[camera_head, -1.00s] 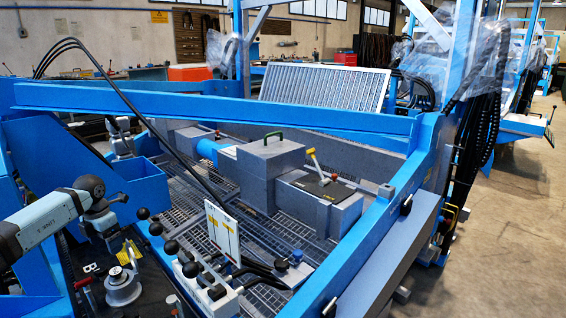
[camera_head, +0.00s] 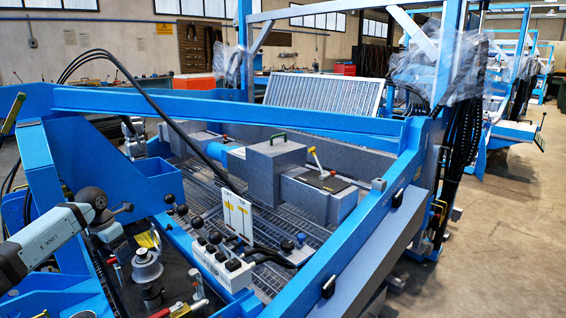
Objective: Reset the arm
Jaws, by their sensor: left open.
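My left arm comes in from the lower left as a grey link with a dark round joint. My left gripper (camera_head: 107,234) hangs below that joint, small and dark against the machine; its jaws are open, and I see nothing held in them. It is in front of the blue machine frame (camera_head: 230,111), left of a metal cylinder fitting (camera_head: 147,268). Whether it touches anything there I cannot tell. My right gripper is not in view.
A control box (camera_head: 222,262) with several black-knobbed levers stands right of the fitting. Behind it are a metal grating (camera_head: 270,225) and a grey block (camera_head: 275,165) with a green handle. A slatted panel (camera_head: 325,92) leans behind. Open floor (camera_head: 510,230) lies right.

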